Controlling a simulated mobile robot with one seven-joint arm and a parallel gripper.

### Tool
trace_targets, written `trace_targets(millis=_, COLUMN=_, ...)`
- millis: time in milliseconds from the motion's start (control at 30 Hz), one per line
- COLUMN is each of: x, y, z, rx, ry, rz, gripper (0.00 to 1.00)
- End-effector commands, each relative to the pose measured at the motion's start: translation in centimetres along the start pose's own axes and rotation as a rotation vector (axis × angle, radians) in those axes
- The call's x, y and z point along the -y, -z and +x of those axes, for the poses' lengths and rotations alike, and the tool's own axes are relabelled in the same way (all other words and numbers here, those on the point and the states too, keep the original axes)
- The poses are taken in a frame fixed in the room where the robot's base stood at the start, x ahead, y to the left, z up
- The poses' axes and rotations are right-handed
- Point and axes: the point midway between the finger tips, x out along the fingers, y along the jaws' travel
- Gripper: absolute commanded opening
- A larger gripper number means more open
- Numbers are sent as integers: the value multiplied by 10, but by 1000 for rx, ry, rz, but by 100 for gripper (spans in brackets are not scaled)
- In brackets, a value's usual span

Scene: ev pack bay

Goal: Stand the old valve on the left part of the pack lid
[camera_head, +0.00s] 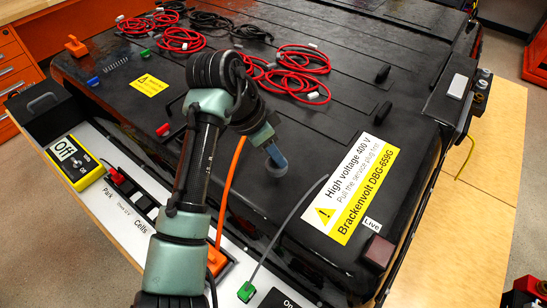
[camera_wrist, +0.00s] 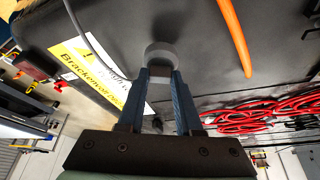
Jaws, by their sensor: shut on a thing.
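The pack lid (camera_head: 320,120) is the broad black top of the pack, filling the middle of the head view. My gripper (camera_head: 277,162) has blue fingers and points down over the front middle of the lid. In the wrist view my gripper (camera_wrist: 160,75) is shut on a small grey round piece, which I take to be the old valve (camera_wrist: 161,52). The valve shows at the fingertips in the head view too (camera_head: 276,170). Whether it touches the lid I cannot tell. My arm hides part of the lid's left front.
Red cable coils (camera_head: 300,72) lie across the back of the lid. A yellow warning label (camera_head: 149,85) and small coloured pieces are at its left. An orange cable (camera_head: 229,185) and a grey cable (camera_head: 290,215) run near my gripper.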

Motion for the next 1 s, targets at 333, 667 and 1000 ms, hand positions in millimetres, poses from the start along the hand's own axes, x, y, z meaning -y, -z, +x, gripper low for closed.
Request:
trace_targets(millis=333, x=0, y=-12, z=28, rx=1, ry=0, rz=-1, gripper=0)
trace_targets(millis=667, x=0, y=-13, z=30, rx=1, ry=-1, rz=-1, gripper=50)
trace_targets(millis=1000, x=0, y=-13, z=30, rx=1, ry=-1, rz=-1, gripper=64)
